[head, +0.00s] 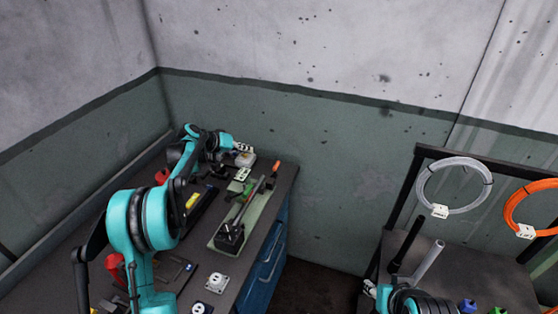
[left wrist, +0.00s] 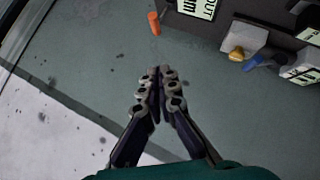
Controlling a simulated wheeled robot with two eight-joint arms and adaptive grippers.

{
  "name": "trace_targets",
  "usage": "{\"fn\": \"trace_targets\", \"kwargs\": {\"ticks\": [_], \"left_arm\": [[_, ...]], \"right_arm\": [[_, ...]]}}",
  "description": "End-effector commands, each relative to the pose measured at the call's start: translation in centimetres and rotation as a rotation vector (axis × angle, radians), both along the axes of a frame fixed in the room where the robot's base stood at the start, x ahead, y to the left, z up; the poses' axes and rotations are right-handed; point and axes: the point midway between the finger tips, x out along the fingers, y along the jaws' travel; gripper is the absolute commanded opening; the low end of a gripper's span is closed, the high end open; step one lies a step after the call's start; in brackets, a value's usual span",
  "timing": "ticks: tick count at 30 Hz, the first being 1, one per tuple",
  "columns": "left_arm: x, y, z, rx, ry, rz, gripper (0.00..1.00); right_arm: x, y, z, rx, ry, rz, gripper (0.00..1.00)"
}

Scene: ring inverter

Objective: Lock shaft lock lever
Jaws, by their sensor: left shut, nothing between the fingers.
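My left gripper (head: 243,147) is at the far end of the bench, beside a pale box-like part (head: 245,159). In the left wrist view its fingers (left wrist: 160,73) are together with nothing between them. An orange-tipped piece (head: 276,168) stands out at the bench's far right edge; an orange cylinder also shows in the left wrist view (left wrist: 154,23), apart from the fingertips. A long dark rod (head: 251,197) runs from a black block (head: 230,237) on a green plate. I cannot tell which part is the shaft lock lever.
The dark bench top (head: 282,181) stands over blue drawers (head: 262,265). White sockets (head: 216,282) lie near its front. A grey block with a yellow knob (left wrist: 237,55) and a blue part (left wrist: 263,62) show at right in the wrist view. Cable coils (head: 455,159) hang on a rack at right.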

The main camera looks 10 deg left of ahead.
Motion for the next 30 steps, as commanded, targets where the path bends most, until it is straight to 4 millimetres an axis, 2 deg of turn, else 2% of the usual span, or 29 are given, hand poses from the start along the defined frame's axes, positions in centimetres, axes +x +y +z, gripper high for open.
{"fn": "trace_targets", "kwargs": {"ticks": [11,17,30], "left_arm": [[0.3,0.2,-0.2,-0.005,-0.004,-0.002,0.0],[1.0,-0.5,-1.0,-0.004,-0.004,-0.003,0.0],[6.5,-5.1,-6.3,-0.005,-0.003,-0.002,0.0]], "right_arm": [[0.0,0.0,0.1,0.0,0.0,0.0,0.4],[0.0,0.0,-0.3,0.0,0.0,0.0,0.4],[0.0,0.0,-2.3,0.0,0.0,0.0,0.4]]}}
